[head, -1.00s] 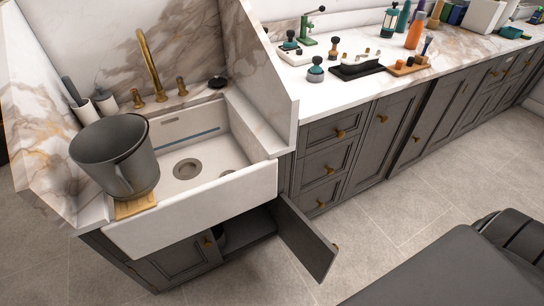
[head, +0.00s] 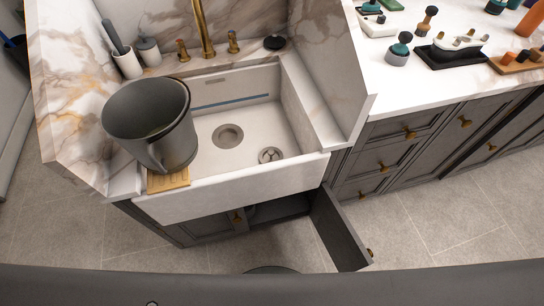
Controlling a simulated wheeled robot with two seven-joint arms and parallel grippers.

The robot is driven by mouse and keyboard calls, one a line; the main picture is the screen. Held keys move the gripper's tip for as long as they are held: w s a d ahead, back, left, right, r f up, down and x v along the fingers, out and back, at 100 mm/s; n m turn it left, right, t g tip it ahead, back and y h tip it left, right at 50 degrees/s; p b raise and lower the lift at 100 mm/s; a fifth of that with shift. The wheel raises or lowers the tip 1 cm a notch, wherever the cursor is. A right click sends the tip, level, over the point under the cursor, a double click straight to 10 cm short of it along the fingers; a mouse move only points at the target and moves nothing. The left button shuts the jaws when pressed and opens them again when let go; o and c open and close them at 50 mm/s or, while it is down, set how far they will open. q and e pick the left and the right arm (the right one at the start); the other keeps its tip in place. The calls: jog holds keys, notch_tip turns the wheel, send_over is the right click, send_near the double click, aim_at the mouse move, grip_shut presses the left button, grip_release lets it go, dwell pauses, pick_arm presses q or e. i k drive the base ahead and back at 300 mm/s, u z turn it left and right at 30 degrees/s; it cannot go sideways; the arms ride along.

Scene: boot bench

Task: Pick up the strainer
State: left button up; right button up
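A small round metal strainer (head: 271,155) lies on the floor of the white sink (head: 250,168), near its front right part. It sits to the right of and nearer than the round drain (head: 228,136), apart from it. Neither of my grippers shows in the head view, so their state is hidden.
A large dark grey bucket (head: 180,145) stands at the sink's left front, by a wooden block (head: 168,181). A brass faucet (head: 203,30) rises behind the sink. A cabinet door (head: 338,230) stands open below. Boot-care items crowd the right counter (head: 385,92).

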aim_at(270, 154)
jog(key=k, duration=1.15)
jog(key=u, duration=0.95)
jog(key=i, duration=1.15)
jog(key=z, duration=0.4)
